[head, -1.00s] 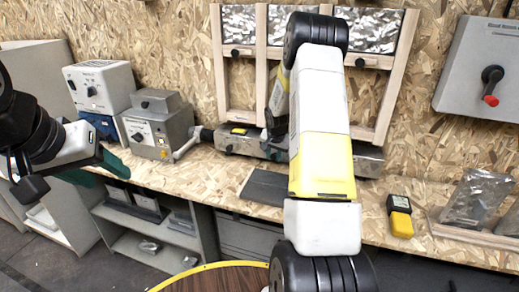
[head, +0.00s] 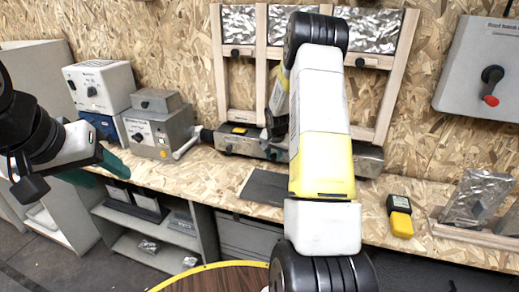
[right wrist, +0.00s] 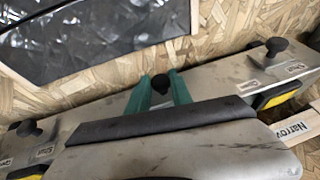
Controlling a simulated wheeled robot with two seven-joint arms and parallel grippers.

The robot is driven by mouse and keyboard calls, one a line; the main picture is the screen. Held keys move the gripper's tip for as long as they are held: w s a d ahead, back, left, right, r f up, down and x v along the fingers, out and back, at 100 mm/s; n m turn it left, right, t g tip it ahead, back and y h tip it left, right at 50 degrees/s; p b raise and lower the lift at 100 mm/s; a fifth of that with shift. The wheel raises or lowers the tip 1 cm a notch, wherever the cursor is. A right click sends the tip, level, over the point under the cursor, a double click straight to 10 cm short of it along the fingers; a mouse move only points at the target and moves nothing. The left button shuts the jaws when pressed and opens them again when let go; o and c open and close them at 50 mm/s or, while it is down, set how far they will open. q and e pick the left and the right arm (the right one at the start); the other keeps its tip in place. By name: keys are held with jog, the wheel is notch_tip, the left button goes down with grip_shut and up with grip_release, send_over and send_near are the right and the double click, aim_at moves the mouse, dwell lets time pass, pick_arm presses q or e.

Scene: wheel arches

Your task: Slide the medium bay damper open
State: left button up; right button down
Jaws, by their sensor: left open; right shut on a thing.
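A long grey metal duct box (head: 222,138) lies along the back of the bench, with dark knobs on top. In the right wrist view, my right gripper (right wrist: 160,90) has its green fingers closed around a black knob (right wrist: 160,83) in the middle of the box (right wrist: 215,80). No label shows beside this knob. My right arm hides most of that gripper and the box's middle in the head view. My left gripper (head: 100,170) is open and empty at the left, in front of the bench, well away from the box.
Other knobs stand on the box at the right (right wrist: 277,44) and left (right wrist: 28,128), with small labels. A wooden tag reads "Narrow" (right wrist: 296,128). A wooden frame (head: 219,75) with silver panels stands behind. A yellow meter (head: 400,217) lies at right.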

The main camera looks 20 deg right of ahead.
jog(key=shift+s+d, duration=0.8)
jog(key=shift+d, duration=0.35)
jog(key=shift+s+d, duration=0.75)
jog(key=shift+d, duration=0.35)
jog(key=c, duration=1.1)
grip_release()
jog(key=shift+s, duration=0.1)
jog(key=shift+v, duration=3.9)
